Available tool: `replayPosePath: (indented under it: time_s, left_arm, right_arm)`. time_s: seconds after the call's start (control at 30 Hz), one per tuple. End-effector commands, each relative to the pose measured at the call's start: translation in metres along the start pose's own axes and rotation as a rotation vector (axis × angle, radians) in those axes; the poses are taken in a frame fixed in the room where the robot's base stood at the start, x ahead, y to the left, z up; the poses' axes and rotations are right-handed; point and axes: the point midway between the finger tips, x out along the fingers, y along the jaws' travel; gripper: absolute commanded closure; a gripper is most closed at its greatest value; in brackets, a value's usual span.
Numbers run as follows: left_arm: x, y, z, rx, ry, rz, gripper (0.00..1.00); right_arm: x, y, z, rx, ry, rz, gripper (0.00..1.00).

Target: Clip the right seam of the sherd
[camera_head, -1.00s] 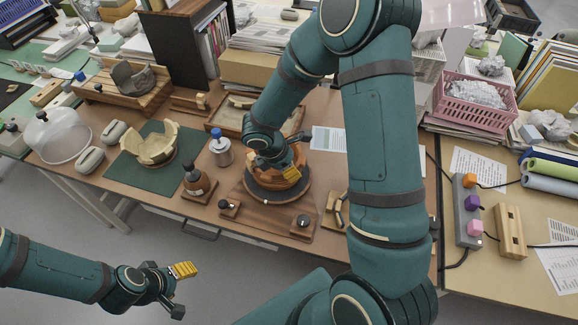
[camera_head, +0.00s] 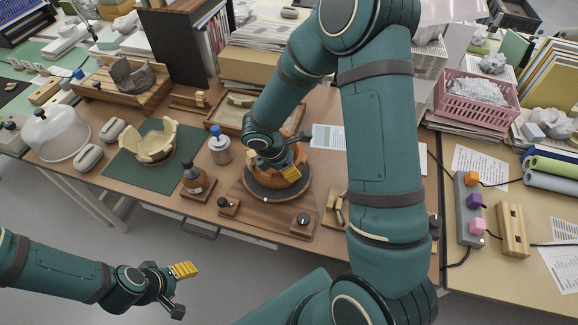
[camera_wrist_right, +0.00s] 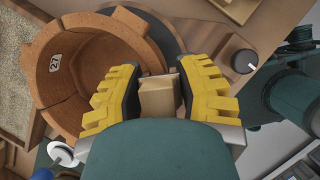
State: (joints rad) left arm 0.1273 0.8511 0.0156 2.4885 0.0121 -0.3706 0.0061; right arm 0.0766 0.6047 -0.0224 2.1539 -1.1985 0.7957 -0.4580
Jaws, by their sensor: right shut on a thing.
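The terracotta bowl (camera_head: 293,184) stands on the dark turntable disc (camera_head: 262,189) near the front of the table. In the right wrist view the bowl (camera_wrist_right: 57,95) shows its open inside, a stepped broken rim and a small white numbered label. Whether the clip touches the seam is hidden. My left gripper (camera_head: 180,290) is open and empty, away from the table's front edge.
A wooden base with a black knob (camera_head: 303,220) lies in front of the turntable. A cream bowl (camera_head: 152,145) sits on a green mat (camera_head: 150,174). A sand tray (camera_head: 226,120) lies behind.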

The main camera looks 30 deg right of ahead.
Motion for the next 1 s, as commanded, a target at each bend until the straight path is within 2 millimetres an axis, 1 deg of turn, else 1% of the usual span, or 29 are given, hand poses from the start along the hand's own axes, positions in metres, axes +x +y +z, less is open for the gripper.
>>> replayPosePath:
  time_s: [1.0]
  left_arm:
    - [0.0057, -0.0022, 0.0007, 0.000, 0.000, 0.000, 0.39]
  right_arm:
    - [0.0049, 0.0000, -0.0021, 0.000, 0.000, 0.000, 0.78]
